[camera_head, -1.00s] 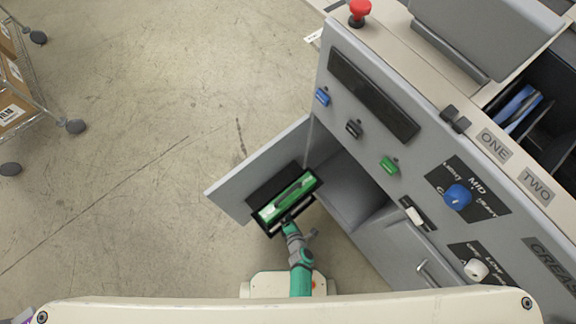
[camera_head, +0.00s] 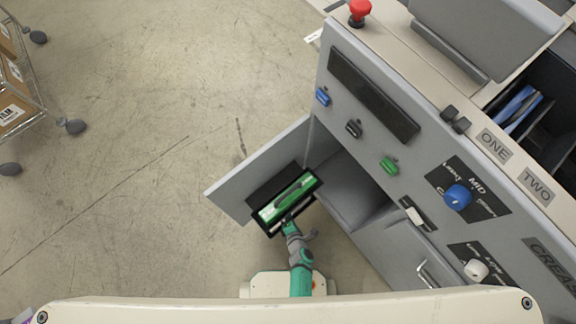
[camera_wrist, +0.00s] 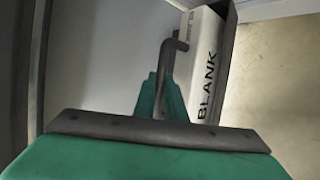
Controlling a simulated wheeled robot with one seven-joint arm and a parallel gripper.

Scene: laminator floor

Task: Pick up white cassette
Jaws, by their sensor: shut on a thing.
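A white block lettered BLANK (camera_wrist: 208,65), which looks like the white cassette, stands just beyond my gripper in the wrist view. It has a dark border along one side. My gripper (camera_wrist: 163,88) is shut on a dark bent handle (camera_wrist: 174,47) beside the block. I cannot tell whether the handle is part of the block. In the head view, my gripper (camera_head: 288,221) is at the near edge of a black tray (camera_head: 258,200) with a green, dark-handled piece (camera_head: 287,198) in it. The white block cannot be made out there.
A grey door (camera_head: 232,182) stands open left of the tray. The grey machine (camera_head: 345,130) with its knobs and open compartment (camera_head: 350,190) fills the right side. A wire cart (camera_head: 22,95) is at far left. The floor (camera_head: 150,120) between is clear.

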